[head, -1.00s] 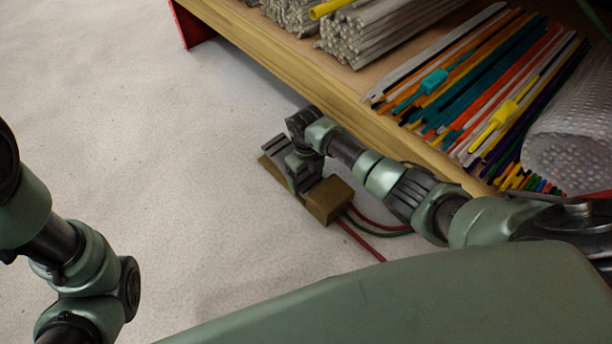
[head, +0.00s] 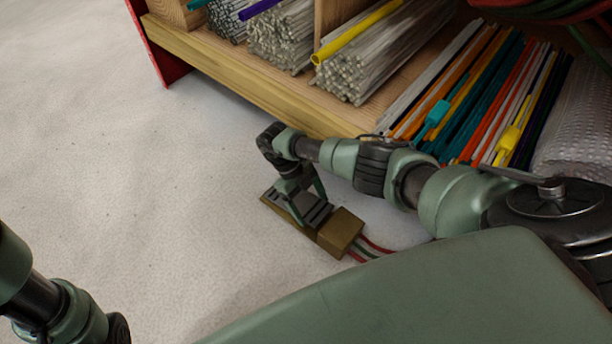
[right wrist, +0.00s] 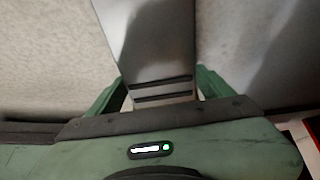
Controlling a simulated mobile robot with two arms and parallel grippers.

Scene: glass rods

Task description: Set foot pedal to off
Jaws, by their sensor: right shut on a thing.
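The foot pedal (head: 341,232) lies on the pale floor in the head view, with a brown base and a dark ridged plate. In the right wrist view the grey pedal plate (right wrist: 155,45) runs between the green fingers of my right gripper (right wrist: 157,88). The gripper hides part of the plate, and I cannot tell the pedal's setting. My left arm shows at the lower left; its gripper is outside the frame.
A wooden shelf (head: 235,77) with bundles of glass rods (head: 390,55) stands just behind the pedal and my right arm. Red and green cables (head: 372,249) leave the pedal's right end. The floor to the left is clear.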

